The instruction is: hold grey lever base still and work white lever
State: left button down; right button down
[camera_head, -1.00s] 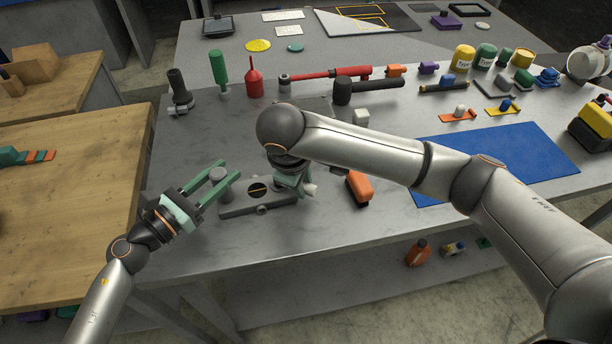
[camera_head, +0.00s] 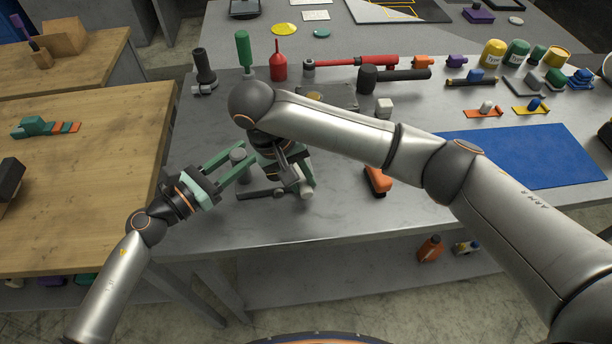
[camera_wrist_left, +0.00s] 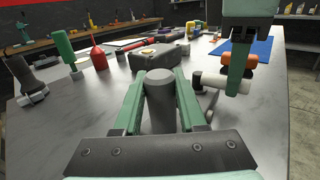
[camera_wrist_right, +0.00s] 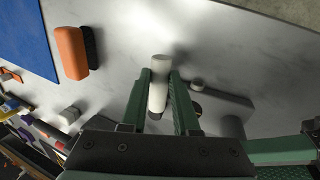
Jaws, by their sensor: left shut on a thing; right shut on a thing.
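In the left wrist view the white lever (camera_wrist_left: 222,83) points sideways, to the right of the post.
An orange brush (camera_head: 378,180) lies just right of the lever. Behind are a black-handled hammer (camera_head: 395,76), a green-handled tool (camera_head: 243,50) and a red oil can (camera_head: 279,64). A blue mat (camera_head: 520,158) lies at the right. The table's front strip is clear.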

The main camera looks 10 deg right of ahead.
pick_arm(q)
jog(key=shift+d, duration=0.1)
pick_arm(e)
jog(key=shift+a+m, duration=0.25)
jog(key=shift+m, duration=0.15)
jog(key=c, duration=0.6)
grip_release()
jog(key=shift+c, duration=0.2)
jog(key=shift+r, duration=0.1)
jog(key=v, duration=1.2)
jog(key=shift+w, duration=0.1)
pick_arm(q)
jog(key=shift+c, duration=2)
grip_release()
